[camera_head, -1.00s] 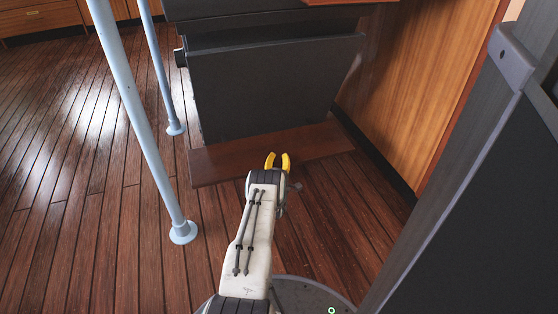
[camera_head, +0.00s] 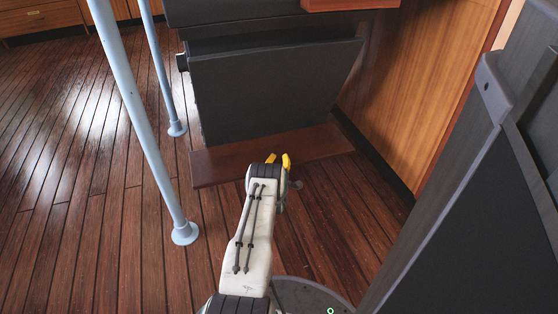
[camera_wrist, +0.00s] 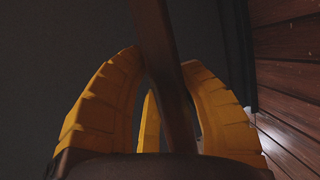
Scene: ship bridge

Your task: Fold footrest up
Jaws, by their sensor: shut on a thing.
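The footrest (camera_head: 225,165) is a flat reddish-brown wooden board sticking out level at the foot of the dark grey console (camera_head: 270,90). My gripper (camera_head: 279,159) has yellow fingers and is at the footrest's front edge, partly hidden by my own wrist. In the wrist view the brown board of the footrest (camera_wrist: 160,50) runs edge-on between the yellow fingers of my gripper (camera_wrist: 162,95). The fingers are shut on the board. The far part of the footrest's hinge side is hard to see against the console.
Two pale blue poles (camera_head: 145,125) stand on the plank floor at left. A wooden panel wall (camera_head: 420,85) is at right behind the console. A large dark grey cabinet-like piece (camera_head: 480,220) fills the right side near me. Open floor (camera_head: 90,220) lies at left.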

